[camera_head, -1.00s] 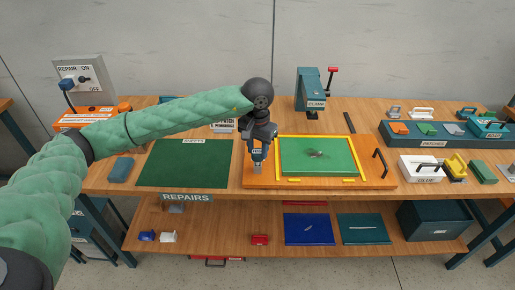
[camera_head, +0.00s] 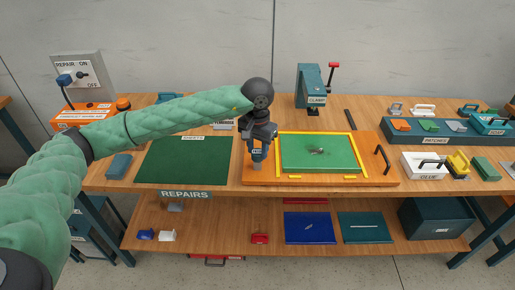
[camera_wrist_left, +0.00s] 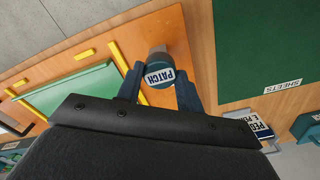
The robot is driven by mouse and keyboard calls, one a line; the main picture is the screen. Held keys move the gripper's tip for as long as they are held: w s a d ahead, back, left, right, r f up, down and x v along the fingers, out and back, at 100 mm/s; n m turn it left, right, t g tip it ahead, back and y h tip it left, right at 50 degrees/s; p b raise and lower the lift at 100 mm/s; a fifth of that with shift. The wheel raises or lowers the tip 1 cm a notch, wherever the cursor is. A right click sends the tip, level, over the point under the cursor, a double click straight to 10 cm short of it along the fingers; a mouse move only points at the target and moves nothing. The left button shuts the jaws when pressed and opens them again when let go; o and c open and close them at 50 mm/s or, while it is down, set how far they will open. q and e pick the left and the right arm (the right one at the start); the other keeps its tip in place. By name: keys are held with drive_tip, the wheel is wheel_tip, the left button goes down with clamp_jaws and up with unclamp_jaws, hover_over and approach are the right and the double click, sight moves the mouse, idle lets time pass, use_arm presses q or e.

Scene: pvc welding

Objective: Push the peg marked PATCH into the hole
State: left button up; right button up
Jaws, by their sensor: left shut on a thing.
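The peg marked PATCH shows in the wrist view (camera_wrist_left: 158,76) as a dark teal cap with a white label, between the two fingers. My left gripper (camera_wrist_left: 157,92) is shut on it. In the head view the left gripper (camera_head: 258,158) points down over the left end of the orange board (camera_head: 315,182). A grey round part (camera_head: 257,167) shows just below the fingers, at the board. I cannot tell whether it is the peg's lower end or a socket. The hole itself is hidden. My right gripper is not in view.
The board carries a yellow frame (camera_head: 279,160) around a green sheet (camera_head: 320,166) with a grey mark. A green SHEETS mat (camera_head: 180,165) lies to the left. A clamp (camera_head: 311,88) stands behind, and a patches tray (camera_head: 440,133) is at right.

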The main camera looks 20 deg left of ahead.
sight(257, 151)
use_arm(q)
drive_tip(key=shift+f, duration=0.3)
drive_tip(key=o, duration=1.2)
drive_tip(key=shift+c, duration=0.2)
drive_tip(key=shift+r+b, duration=0.5)
drive_tip(key=shift+r, duration=0.15)
wheel_tip(257, 151, up, 7)
drive_tip(key=shift+f+b, duration=0.2)
drive_tip(key=shift+b, duration=0.55)
